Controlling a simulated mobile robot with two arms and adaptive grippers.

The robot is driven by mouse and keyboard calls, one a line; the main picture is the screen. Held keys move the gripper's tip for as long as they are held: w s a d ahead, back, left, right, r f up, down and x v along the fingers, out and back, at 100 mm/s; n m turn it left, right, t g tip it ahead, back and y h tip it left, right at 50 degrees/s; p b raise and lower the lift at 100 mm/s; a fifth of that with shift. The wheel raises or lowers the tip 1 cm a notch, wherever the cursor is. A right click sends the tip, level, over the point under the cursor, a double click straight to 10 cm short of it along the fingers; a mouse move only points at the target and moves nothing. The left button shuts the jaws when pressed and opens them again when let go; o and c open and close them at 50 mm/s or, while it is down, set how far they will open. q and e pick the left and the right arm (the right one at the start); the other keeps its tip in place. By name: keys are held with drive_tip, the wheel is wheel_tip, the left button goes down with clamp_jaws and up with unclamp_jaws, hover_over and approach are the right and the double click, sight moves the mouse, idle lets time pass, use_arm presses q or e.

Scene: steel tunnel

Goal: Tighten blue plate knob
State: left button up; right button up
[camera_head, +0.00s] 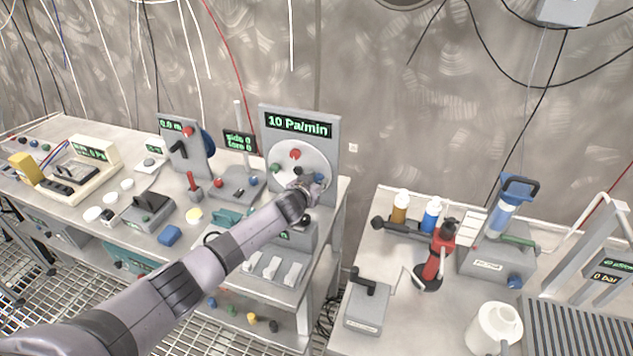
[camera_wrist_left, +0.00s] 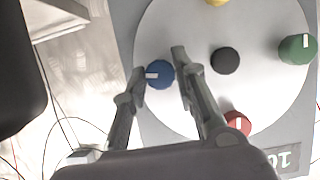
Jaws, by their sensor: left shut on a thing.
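The plate is a pale round disc (camera_wrist_left: 195,110) on a grey upright panel (camera_head: 328,130) whose display reads "10 Pa/min". The blue knob (camera_wrist_left: 160,74) with a white mark sits near the disc's edge. In the left wrist view my left gripper (camera_wrist_left: 162,72) has one finger on each side of it and is shut on it. In the head view the knob (camera_head: 318,179) is partly hidden by my left gripper (camera_head: 312,183). Around the disc are a red knob (camera_wrist_left: 237,122), a green knob (camera_wrist_left: 297,49), a yellow knob and a black centre knob (camera_wrist_left: 225,60). My right gripper is not in view.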

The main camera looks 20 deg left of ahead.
use_arm(q)
clamp_jaws()
drive_tip(key=shift+d+f+m+y+b, duration=0.2)
drive_tip(key=shift+m+y+b, duration=0.4)
drive_tip(key=shift+m+b, duration=0.35)
drive_tip(key=shift+m+y+b, duration=0.6)
drive_tip(key=shift+m+b, duration=0.25)
drive_tip(key=shift+b, duration=0.25)
drive_tip(key=m+y+b, duration=0.1)
drive_tip(key=m+b, duration=0.1)
drive_tip(key=b, duration=0.1)
drive_tip(key=m+t+y+b, duration=0.1)
drive_tip(key=m+b, duration=0.1)
drive_tip(key=b, duration=0.1)
drive_tip(key=shift+d+f+y, duration=0.1)
drive_tip(key=shift+f+y, duration=0.1)
drive_tip(key=shift+y, duration=0.1)
drive_tip(key=shift+r+m+t+y+b, duration=0.15)
drive_tip(key=shift+m+t+y+b, duration=0.3)
drive_tip(key=shift+m+b, duration=0.95)
drive_tip(key=o, duration=1.1)
unclamp_jaws()
drive_tip(key=shift+c, duration=0.2)
